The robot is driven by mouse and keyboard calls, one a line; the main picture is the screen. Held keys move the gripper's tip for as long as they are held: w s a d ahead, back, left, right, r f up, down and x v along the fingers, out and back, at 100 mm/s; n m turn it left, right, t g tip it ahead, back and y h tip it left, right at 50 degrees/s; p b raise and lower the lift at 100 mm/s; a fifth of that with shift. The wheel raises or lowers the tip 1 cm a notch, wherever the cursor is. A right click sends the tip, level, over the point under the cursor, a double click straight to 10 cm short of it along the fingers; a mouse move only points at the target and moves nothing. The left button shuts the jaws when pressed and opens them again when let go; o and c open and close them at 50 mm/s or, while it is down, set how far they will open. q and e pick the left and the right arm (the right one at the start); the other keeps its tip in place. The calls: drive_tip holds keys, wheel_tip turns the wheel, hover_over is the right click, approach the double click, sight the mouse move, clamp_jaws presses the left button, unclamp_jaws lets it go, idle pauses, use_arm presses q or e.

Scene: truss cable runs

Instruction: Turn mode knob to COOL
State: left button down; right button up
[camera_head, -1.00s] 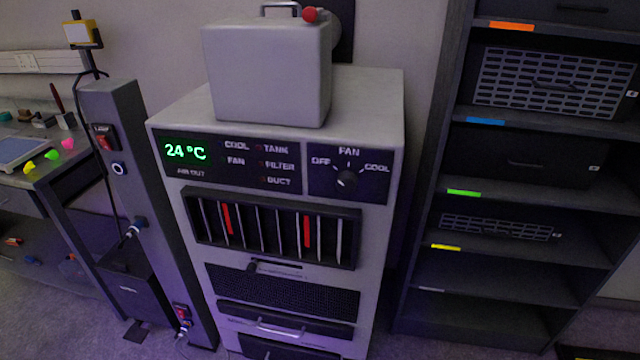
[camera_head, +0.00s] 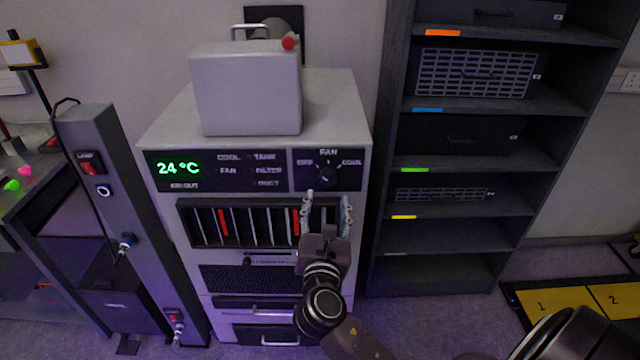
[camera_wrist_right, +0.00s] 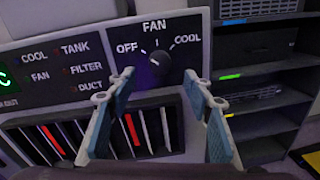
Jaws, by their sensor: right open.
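The mode knob (camera_head: 326,178) is a small black dial on the dark panel at the upper right of the grey cooling unit (camera_head: 355,130). The labels OFF, FAN and COOL stand around it. It also shows in the right wrist view (camera_wrist_right: 160,63), where it lies beyond and between the fingertips; its pointer direction is hard to make out. My right gripper (camera_head: 326,200) is open and empty, just below the knob and in front of the vent. In the right wrist view its two blue-padded fingers (camera_wrist_right: 160,82) are spread wide, apart from the knob. My left gripper is not in view.
The display reads 24 °C. A grey tank (camera_head: 247,90) with a red cap stands on the unit. A vent with red and grey slats (camera_head: 255,225) lies below the panel. A dark shelf rack (camera_head: 450,165) stands right; a post with switches (camera_head: 95,160) stands left.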

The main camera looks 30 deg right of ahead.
sight(328, 182)
drive_tip(key=p+x, duration=0.1)
drive_tip(key=x, duration=0.4)
drive_tip(key=shift+w+d, duration=0.2)
drive_tip(key=shift+w, duration=0.1)
drive_tip(key=shift+w+d+f, duration=0.1)
drive_tip(key=shift+w+d, duration=0.25)
drive_tip(key=shift+w, duration=0.1)
drive_tip(key=c, duration=1.2)
drive_tip(key=shift+o, duration=0.2)
